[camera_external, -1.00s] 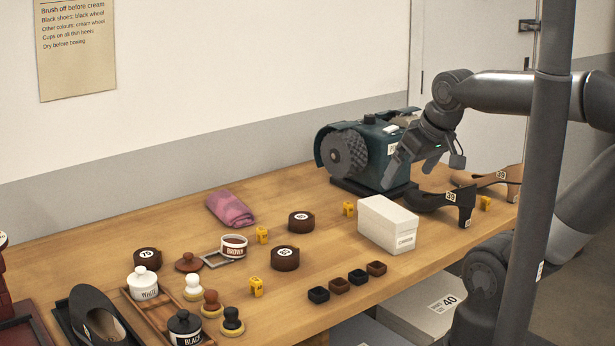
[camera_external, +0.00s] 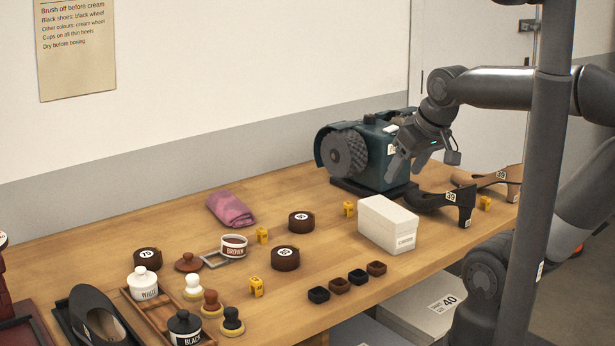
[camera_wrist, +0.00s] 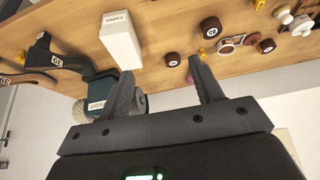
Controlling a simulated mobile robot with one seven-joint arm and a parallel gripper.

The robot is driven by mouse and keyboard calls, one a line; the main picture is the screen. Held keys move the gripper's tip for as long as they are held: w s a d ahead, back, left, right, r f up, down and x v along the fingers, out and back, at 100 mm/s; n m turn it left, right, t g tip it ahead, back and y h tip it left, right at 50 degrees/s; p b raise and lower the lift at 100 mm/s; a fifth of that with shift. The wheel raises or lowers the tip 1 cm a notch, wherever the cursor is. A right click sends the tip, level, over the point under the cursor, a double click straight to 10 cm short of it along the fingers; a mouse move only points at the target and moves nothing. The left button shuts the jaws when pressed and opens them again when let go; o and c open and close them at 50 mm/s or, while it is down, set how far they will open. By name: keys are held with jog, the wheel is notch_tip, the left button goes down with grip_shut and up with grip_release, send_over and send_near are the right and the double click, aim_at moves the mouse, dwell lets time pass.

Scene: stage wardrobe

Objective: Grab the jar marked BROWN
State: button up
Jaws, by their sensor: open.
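The jar marked BROWN (camera_external: 233,247) is a white, lidless pot with reddish-brown contents, standing upright on the wooden bench. A brown knobbed lid (camera_external: 188,262) lies to its left, beside a grey rectangular frame (camera_external: 220,257). In the wrist view the jar appears small at the upper right (camera_wrist: 227,47). My gripper (camera_external: 405,164) is open and empty, above the bench by the dark green machine, well to the right of the jar. In the wrist view its two fingers (camera_wrist: 160,72) stand apart with nothing between them.
Round brown tins (camera_external: 285,258), yellow blocks (camera_external: 262,235) and a pink cloth (camera_external: 230,208) surround the jar. WHITE (camera_external: 143,284) and BLACK (camera_external: 185,328) jars stand front left.

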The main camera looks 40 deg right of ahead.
jog(key=w+a+r+g, duration=0.1)
jog(key=w+a, duration=0.2)
jog(key=w, duration=0.5)
jog(key=m+g+y, duration=0.2)
jog(key=g, duration=0.2)
send_over(234, 243)
jog(key=f, duration=1.8)
jog(key=shift+s+d+f, duration=0.15)
jog(key=shift+s+d, duration=0.2)
jog(key=shift+w+a+f, duration=0.1)
jog(key=shift+a+f, duration=0.1)
jog(key=shift+f, duration=1.2)
jog(key=shift+w+a+f, duration=0.1)
jog(key=shift+a+f, duration=0.05)
jog(key=shift+f, duration=1.2)
jog(key=c, duration=0.9)
jog(key=shift+o, duration=0.2)
jog(key=shift+r, duration=0.1)
